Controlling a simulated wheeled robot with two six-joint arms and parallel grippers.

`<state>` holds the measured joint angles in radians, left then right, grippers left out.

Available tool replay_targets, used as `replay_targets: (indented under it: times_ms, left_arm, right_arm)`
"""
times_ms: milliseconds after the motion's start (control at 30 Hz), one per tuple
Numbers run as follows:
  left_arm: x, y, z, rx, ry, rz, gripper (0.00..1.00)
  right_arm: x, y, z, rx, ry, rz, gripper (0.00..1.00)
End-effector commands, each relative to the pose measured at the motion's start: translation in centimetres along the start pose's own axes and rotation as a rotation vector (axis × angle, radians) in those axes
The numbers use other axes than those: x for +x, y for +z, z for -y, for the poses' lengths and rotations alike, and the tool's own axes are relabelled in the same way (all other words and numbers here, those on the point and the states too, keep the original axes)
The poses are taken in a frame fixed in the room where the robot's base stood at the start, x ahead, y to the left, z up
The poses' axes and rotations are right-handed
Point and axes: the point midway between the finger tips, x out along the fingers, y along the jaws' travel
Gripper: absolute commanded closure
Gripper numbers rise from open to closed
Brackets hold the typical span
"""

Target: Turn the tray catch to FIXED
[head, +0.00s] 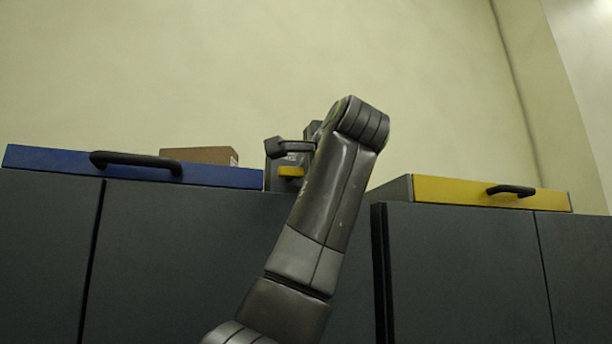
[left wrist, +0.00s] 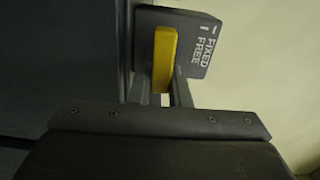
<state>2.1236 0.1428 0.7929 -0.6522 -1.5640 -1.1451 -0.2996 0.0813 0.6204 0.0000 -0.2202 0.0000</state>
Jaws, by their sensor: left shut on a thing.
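The yellow tray catch (left wrist: 164,58) stands upright in the left wrist view, against a dark grey plate (left wrist: 193,47) with the words FIXED and FREE beside two short white marks. I cannot tell which mark the catch lines up with. My left gripper (left wrist: 163,82) has its fingers on both sides of the catch and is shut on it. In the head view the catch (head: 291,171) shows as a small yellow bar on the plate (head: 271,175), partly behind my left arm. My left gripper (head: 291,150) is just above it there, its fingertips unclear. My right gripper is not in view.
A blue drawer front (head: 60,161) with a black handle (head: 136,161) is at the left, with a brown box (head: 200,154) behind it. A yellow drawer front (head: 450,190) with a black handle (head: 511,191) is at the right. Dark grey cabinets (head: 460,270) stand below.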

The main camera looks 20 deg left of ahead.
Motion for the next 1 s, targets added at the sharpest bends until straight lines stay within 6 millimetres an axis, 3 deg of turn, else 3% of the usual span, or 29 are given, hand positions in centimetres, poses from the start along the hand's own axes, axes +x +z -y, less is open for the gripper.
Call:
replay_targets:
  times_ms: [633, 667, 800, 1000]
  left_arm:
    - [0.02, 0.02, -0.09, 0.050, 0.000, 0.000, 1.00]
    - [0.02, 0.01, -0.09, 0.050, 0.000, 0.000, 0.81]
    - [0.01, 0.01, -0.10, 0.050, 0.000, 0.000, 0.63]
    - [0.01, 0.01, -0.11, 0.049, 0.000, 0.000, 0.62]
  right_arm:
    - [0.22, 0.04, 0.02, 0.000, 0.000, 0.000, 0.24]
    - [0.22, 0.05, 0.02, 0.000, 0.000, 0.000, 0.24]
    - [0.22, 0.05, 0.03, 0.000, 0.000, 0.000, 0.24]
    - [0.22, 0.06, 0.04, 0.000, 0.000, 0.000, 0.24]
